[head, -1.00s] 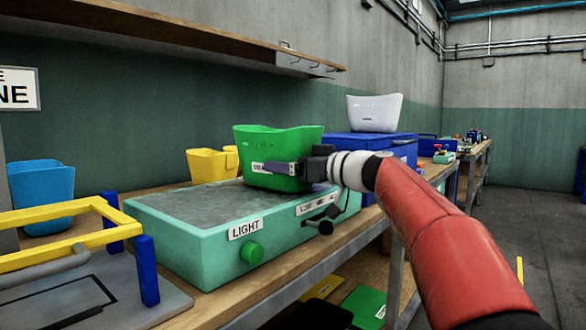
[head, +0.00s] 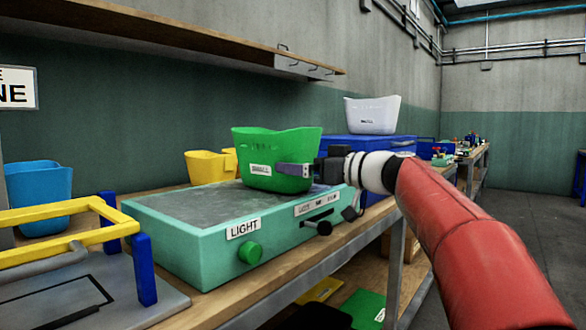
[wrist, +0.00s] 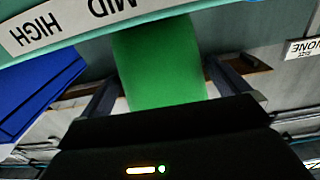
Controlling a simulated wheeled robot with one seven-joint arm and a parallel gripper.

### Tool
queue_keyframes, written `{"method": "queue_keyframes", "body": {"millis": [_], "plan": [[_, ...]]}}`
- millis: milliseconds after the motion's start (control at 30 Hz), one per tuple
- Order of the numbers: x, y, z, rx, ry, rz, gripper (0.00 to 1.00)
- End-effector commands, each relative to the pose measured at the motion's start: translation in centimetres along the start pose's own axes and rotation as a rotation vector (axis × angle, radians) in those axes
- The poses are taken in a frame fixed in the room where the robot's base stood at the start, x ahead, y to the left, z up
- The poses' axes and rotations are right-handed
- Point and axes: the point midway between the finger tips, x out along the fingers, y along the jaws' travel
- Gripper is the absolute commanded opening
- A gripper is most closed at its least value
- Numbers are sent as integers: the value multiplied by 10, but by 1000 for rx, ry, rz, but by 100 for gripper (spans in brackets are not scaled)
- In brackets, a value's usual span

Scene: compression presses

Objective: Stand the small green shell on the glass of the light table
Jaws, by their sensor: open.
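The small green shell (head: 262,150), with a SMALL label on its front, stands upright at the right end of the light table (head: 180,232). It appears to rest on the grey glass (head: 190,207); its base edge is partly hidden by the table's rim. My gripper (head: 290,168) is open at the shell's right side, with one finger along its front face. In the wrist view the shell (wrist: 160,60) lies between the two spread fingers, with small gaps showing beside it.
A green knob (head: 250,252) and a black lever (head: 318,227) stick out of the light table's front. A yellow-railed press (head: 75,250) stands at the left. Yellow (head: 205,165), blue (head: 40,195) and white (head: 372,114) shells stand around. A blue box (head: 345,147) is behind my gripper.

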Motion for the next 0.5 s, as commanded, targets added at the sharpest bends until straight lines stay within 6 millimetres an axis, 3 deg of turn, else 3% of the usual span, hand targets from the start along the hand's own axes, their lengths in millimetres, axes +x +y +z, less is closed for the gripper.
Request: {"method": "queue_keyframes", "body": {"millis": [200, 500], "plan": [[-49, 0, 2, -2, 0, 4, 100], [-80, 0, 1, 0, 0, 1, 100]]}}
